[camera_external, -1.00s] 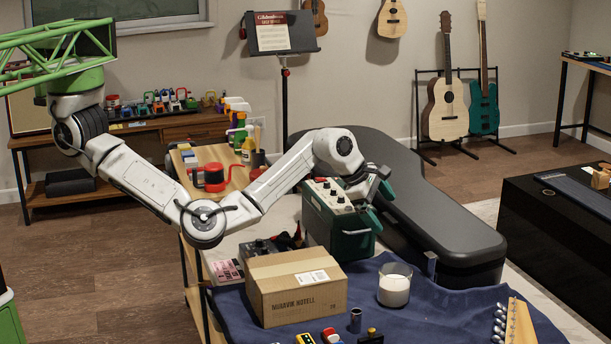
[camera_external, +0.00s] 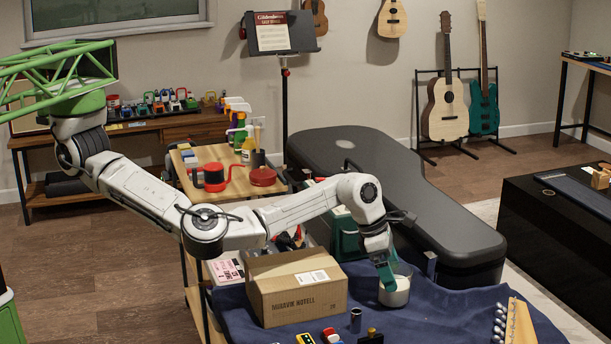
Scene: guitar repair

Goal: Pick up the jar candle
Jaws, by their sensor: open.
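The jar candle (camera_external: 394,293) is a clear glass jar with white wax. It stands upright on the dark blue cloth, to the right of the cardboard box. My gripper (camera_external: 390,281), with green fingers, points down at the jar. One finger shows in front of the jar's left upper part and overlaps the rim in the picture. The jaws are open. I cannot tell whether the other finger is inside or behind the jar, or whether either finger touches the glass.
The cardboard box (camera_external: 297,291) stands close to the left of the jar. A green amplifier box (camera_external: 345,238) is behind my arm. A guitar headstock (camera_external: 519,322) lies at right. The blue cloth (camera_external: 440,315) is bare right of the jar.

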